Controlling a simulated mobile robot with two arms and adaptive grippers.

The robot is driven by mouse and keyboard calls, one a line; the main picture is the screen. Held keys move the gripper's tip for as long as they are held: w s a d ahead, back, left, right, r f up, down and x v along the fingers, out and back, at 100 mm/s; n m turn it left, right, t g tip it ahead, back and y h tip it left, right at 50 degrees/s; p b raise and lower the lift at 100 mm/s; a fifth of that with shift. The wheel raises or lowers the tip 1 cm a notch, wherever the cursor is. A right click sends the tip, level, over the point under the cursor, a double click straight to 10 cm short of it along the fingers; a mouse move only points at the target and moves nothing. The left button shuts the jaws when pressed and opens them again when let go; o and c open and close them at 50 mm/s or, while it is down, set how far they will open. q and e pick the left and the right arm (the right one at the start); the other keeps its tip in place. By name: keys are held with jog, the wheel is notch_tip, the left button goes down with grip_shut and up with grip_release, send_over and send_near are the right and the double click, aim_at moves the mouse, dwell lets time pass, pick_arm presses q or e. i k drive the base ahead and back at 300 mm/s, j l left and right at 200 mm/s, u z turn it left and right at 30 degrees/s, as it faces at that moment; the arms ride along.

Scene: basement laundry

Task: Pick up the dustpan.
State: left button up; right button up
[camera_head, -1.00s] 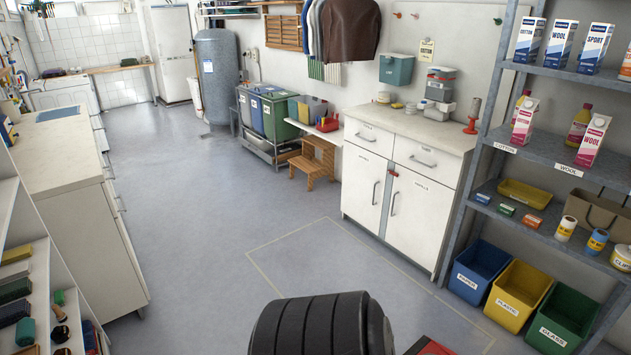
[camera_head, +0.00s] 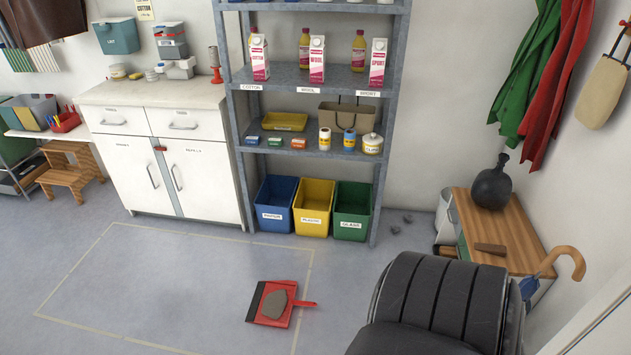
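A red dustpan (camera_head: 293,295) lies on the floor across the right line of the taped rectangle. Its dark front edge faces left and its short handle points right. A flat grey-brown piece (camera_head: 274,304) lies on its pan. Neither of my grippers shows in the head view, so their state is hidden.
A grey metal shelf (camera_head: 312,155) holds cartons and jars, with blue, yellow (camera_head: 313,208) and green bins at its foot. A white cabinet (camera_head: 200,184) stands left of it. A black ribbed padded object (camera_head: 425,300) fills the lower right foreground. The floor around the dustpan is clear.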

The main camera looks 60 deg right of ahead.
aim_at(273, 301)
jog(key=z, duration=1.5)
jog(key=i+l, duration=0.2)
jog(key=l+u, duration=0.1)
jog(key=u, duration=0.35)
jog(key=i+l+u, duration=0.1)
jog(key=u, duration=0.35)
jog(key=l+u, duration=0.15)
jog(key=u, duration=0.3)
jog(key=i+u, duration=0.1)
jog(key=u, duration=2.8)
jog(key=z, duration=4.05)
jog(key=i+l, duration=0.05)
